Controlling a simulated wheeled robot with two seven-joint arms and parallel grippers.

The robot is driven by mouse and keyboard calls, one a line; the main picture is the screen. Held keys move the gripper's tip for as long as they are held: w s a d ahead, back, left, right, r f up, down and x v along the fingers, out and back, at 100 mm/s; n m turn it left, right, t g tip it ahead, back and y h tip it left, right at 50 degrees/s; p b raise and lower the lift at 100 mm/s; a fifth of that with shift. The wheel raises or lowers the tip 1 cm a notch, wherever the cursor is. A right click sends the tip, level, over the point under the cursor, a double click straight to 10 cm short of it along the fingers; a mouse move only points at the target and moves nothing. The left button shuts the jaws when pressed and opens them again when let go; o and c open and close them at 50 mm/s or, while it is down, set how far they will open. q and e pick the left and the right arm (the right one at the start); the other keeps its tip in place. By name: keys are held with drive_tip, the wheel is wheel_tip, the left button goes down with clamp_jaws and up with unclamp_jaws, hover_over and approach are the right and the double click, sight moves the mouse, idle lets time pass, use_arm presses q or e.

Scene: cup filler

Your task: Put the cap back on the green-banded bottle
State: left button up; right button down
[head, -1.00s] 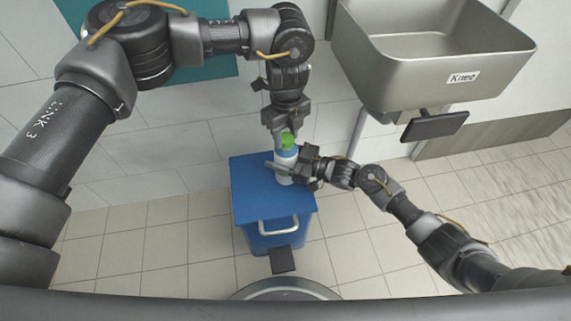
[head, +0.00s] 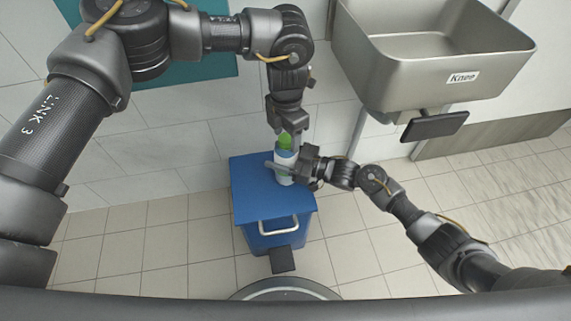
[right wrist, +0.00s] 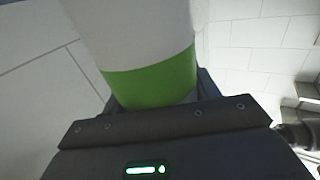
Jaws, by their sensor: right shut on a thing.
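The white bottle (head: 284,175) stands upright on the lid of a blue bin, with a green cap (head: 284,142) at its top. My right gripper (head: 286,169) is shut on the bottle's body from the right. In the right wrist view the bottle (right wrist: 130,35) fills the upper middle, and its green band (right wrist: 153,80) sits just above the gripper body. My left gripper (head: 288,136) points down at the cap from above. Its fingers look spread, with green showing between them. Whether the cap is fully seated is too small to tell.
The blue bin (head: 246,206) has a light handle and a dark pedal at its front. A steel sink (head: 430,75) with a dark knee plate (head: 435,125) hangs on the wall at the right. Tiled floor (head: 160,240) is clear around the bin.

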use_arm(q)
drive_tip(key=shift+r, duration=2.3)
drive_tip(key=shift+c, duration=0.2)
drive_tip(key=shift+w+r, duration=0.35)
drive_tip(key=shift+r, duration=0.45)
drive_tip(key=n, duration=0.1)
drive_tip(key=r+n, duration=0.1)
drive_tip(key=n, duration=0.1)
drive_tip(key=shift+n, duration=0.3)
drive_tip(key=n, duration=0.4)
drive_tip(key=shift+r+n, duration=0.3)
drive_tip(key=shift+r, duration=0.05)
drive_tip(key=n, duration=0.4)
drive_tip(key=shift+s+r, duration=0.1)
drive_tip(key=shift+s, duration=0.1)
drive_tip(key=n, duration=0.5)
drive_tip(key=shift+s, duration=0.15)
